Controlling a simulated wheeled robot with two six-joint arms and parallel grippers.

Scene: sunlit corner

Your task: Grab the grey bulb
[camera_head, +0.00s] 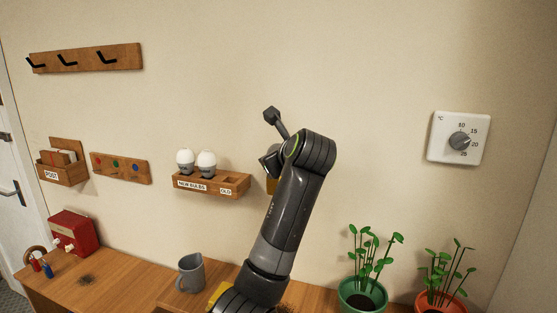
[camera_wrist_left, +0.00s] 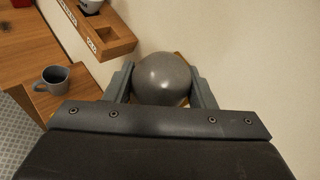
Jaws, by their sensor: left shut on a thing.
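The grey bulb (camera_wrist_left: 162,80) is round and smooth and sits between the two fingers of my left gripper (camera_wrist_left: 163,76) in the left wrist view. The fingers are shut on it, one on each side. In the head view my left arm hides the bulb and most of the gripper. A piece of wood shows on the wall behind the bulb, and I cannot tell whether the bulb touches it. My right gripper is in neither view.
The wooden bulb shelf (camera_head: 214,190) has two white bulbs in its "NEW BULBS" part and an empty square hole under "OLD". A grey mug (camera_head: 190,274) and potted plants stand below.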

